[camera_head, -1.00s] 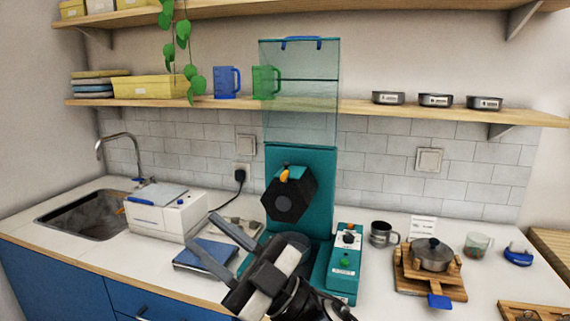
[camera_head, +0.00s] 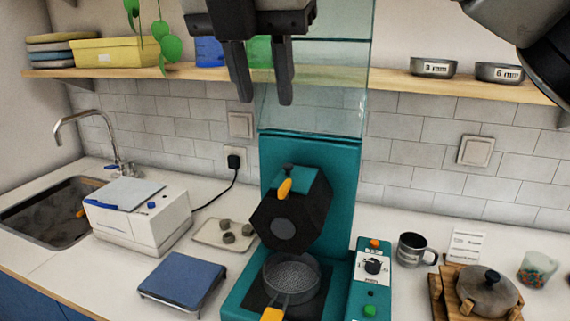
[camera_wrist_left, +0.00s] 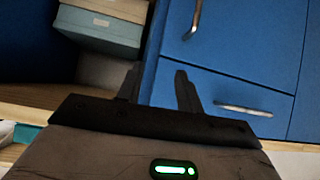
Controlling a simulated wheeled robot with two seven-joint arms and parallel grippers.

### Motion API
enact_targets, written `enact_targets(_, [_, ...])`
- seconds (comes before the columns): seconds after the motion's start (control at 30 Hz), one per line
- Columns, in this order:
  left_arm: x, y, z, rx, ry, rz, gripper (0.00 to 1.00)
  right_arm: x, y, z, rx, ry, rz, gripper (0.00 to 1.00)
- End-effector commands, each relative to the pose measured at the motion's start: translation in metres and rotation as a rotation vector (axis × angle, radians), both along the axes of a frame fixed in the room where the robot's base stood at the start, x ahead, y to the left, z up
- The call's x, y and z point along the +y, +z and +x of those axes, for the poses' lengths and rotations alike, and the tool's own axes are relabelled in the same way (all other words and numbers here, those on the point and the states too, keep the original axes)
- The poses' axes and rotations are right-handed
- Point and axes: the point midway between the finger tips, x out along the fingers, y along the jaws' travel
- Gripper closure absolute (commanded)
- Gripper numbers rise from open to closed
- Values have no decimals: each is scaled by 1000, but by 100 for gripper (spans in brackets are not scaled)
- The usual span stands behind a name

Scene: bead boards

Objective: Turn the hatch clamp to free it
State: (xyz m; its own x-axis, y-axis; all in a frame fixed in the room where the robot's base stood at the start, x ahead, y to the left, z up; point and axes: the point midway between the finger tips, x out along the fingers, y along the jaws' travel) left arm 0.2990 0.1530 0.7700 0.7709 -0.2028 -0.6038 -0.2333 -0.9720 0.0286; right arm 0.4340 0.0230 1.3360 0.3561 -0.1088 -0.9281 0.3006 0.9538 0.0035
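The hatch clamp looks like a short orange lever (camera_head: 285,187) on the front of a black hexagonal head (camera_head: 310,212) on the teal machine (camera_head: 340,160). It is tilted, its top leaning right. My right gripper (camera_head: 266,100) hangs from the top of the head view, fingers pointing down, open and empty. In the picture it is above the lever and apart from it. My left gripper (camera_wrist_left: 158,72) is in the left wrist view, its fingers apart with nothing between them, in front of blue cabinet fronts. It is not seen in the head view.
Below the head is a round perforated pan (camera_head: 292,273) with an orange handle. A teal control box (camera_head: 371,285) stands to its right. A clear panel (camera_head: 320,105) rises above the machine. A blue flat scale-like plate (camera_head: 184,280) and a tray (camera_head: 208,236) lie left.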

Motion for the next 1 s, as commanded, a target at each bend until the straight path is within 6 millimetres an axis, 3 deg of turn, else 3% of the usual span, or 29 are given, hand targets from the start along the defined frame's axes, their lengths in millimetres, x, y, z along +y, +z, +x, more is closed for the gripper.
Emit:
enact_targets(0.17, [0,-2,-1,5,-1,1,64,-4,-12,6,-7,-13,-11,68])
enact_targets(0.7, [2,0,-6,22,-1,8,64,-17,-113,45,-5,-11,-8,68])
enact_targets(1.0, [5,3,-5,19,5,13,64,-20,-142,57,-8,-9,-7,68])
